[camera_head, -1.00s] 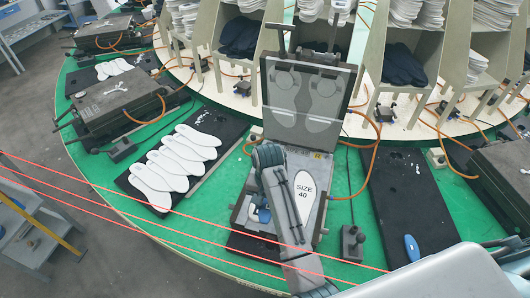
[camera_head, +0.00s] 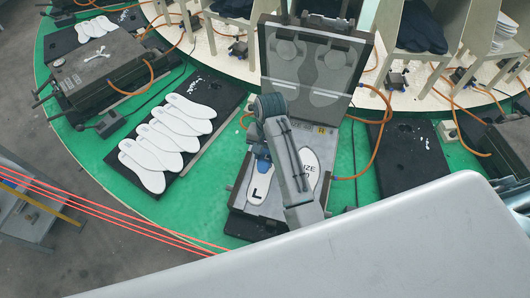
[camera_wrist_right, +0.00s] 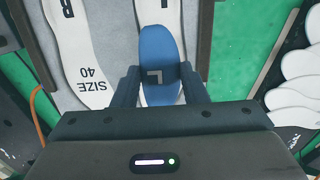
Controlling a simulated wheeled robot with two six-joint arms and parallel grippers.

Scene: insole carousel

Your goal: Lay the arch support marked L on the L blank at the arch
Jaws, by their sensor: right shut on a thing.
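The blue arch support marked L (camera_wrist_right: 158,48) is between the fingers of my right gripper (camera_wrist_right: 158,82) in the right wrist view; the gripper is shut on it. The support lies over the white L blank (camera_wrist_right: 152,12), whose lower part it covers; I cannot tell whether they touch. In the head view the L blank (camera_head: 258,190) sits in the left side of the open press (camera_head: 240,200), its L end toward me. The blue support (camera_head: 262,166) shows beside my right gripper (camera_head: 267,152), partly hidden by the arm. My left gripper is not in view.
The R blank (camera_head: 309,166) printed SIZE lies beside the L blank, partly behind my arm. The raised press lid (camera_head: 312,70) stands behind. A black mat (camera_head: 215,130) with several white insoles is at the left. A large grey surface covers the lower right.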

